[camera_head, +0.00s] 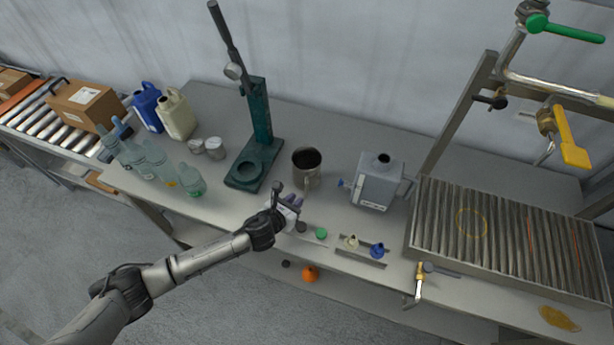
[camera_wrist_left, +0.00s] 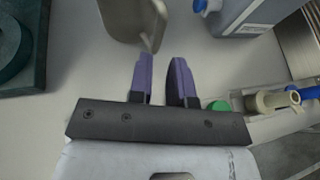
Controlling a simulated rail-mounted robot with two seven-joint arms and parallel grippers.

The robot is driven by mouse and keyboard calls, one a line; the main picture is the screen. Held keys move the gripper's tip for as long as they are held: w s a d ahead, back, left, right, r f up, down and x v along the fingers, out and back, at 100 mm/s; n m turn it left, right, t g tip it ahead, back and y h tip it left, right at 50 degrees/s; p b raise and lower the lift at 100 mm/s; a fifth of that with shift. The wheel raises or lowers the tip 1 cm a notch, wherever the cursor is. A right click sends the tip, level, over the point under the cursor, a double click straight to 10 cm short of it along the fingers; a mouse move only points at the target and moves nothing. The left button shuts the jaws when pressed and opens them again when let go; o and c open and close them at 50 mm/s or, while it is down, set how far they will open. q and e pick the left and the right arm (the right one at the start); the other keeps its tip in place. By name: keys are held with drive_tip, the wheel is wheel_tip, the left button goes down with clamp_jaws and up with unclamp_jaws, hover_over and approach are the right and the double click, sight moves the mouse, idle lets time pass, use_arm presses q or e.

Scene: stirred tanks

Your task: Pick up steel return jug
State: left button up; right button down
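The steel return jug (camera_head: 307,168) stands upright on the bench, just right of the green press, with its dark open mouth facing up. Its handle side faces the front of the bench. My left gripper (camera_head: 294,199) is low in front of the jug. In the left wrist view, the purple fingers of my left gripper (camera_wrist_left: 165,80) are spread with a clear gap between them. The jug (camera_wrist_left: 130,18) is just beyond the fingertips, with its handle edge near the gap. Nothing is held. My right gripper is not in view.
A green press (camera_head: 258,130) stands left of the jug. A grey canister (camera_head: 379,182) with a blue tap is to its right. Small caps and fittings, including a green cap (camera_head: 321,233), lie near the front edge. Several clear bottles (camera_head: 190,180) stand at left.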

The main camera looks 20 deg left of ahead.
sight(306, 191)
use_arm(q)
drive_tip(key=shift+b+x, duration=0.45)
drive_tip(key=shift+x, duration=3.35)
drive_tip(key=shift+a+r, duration=0.1)
clamp_jaws()
